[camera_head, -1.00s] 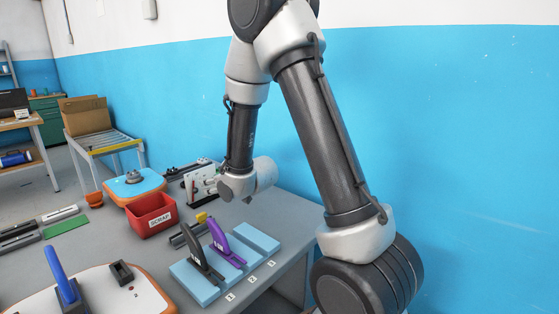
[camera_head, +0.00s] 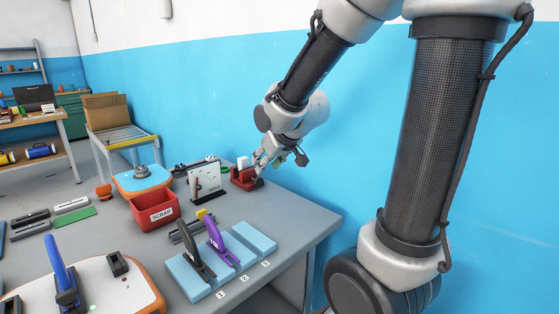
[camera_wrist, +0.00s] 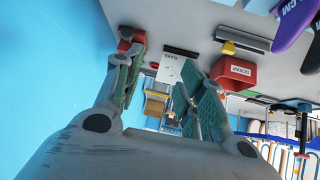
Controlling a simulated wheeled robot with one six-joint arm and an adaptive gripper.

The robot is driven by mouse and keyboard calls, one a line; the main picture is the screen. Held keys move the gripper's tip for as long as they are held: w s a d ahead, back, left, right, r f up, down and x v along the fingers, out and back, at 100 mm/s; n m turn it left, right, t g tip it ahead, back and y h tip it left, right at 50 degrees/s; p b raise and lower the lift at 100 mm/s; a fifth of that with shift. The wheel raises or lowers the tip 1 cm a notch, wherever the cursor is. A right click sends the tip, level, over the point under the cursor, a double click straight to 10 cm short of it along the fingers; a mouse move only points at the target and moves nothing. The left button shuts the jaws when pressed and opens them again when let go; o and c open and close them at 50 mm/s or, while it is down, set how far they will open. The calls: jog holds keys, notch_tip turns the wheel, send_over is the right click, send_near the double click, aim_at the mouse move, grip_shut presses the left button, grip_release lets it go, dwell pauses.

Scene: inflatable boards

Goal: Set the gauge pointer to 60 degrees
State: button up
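The gauge looks like a white upright panel (camera_head: 205,180) on a dark base, standing on the grey bench behind the red scrap bin. A thin dark and red upright piece shows at its left edge; I cannot make out the pointer's angle. My gripper (camera_head: 281,158) is in the air to the right of the panel and higher than it, above the bench's far right side. In the wrist view my gripper (camera_wrist: 162,66) has its two fingers spread with nothing held between them. The white panel (camera_wrist: 170,69) shows beyond the fingers, upside down, partly covered by the right finger.
A red block (camera_head: 246,179) with a white part stands just below my gripper. The red scrap bin (camera_head: 154,208) is left of the panel. The blue wall is close behind my gripper.

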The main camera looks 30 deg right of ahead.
jog(key=shift+s+d+r, duration=0.25)
jog(key=shift+s+d, duration=0.1)
jog(key=shift+s, duration=0.35)
jog(key=shift+s+d+r, duration=0.25)
jog(key=shift+s+d, duration=0.05)
jog(key=shift+s, duration=0.35)
jog(key=shift+w, duration=0.1)
jog(key=t+y, duration=0.4)
send_near(200, 187)
jog(key=w, duration=0.1)
jog(key=x, duration=0.7)
jog(key=shift+w+a+f, duration=0.2)
jog(key=shift+a+f, duration=0.05)
jog(key=shift+f, duration=0.15)
jog(key=shift+c, duration=0.2)
grip_shut()
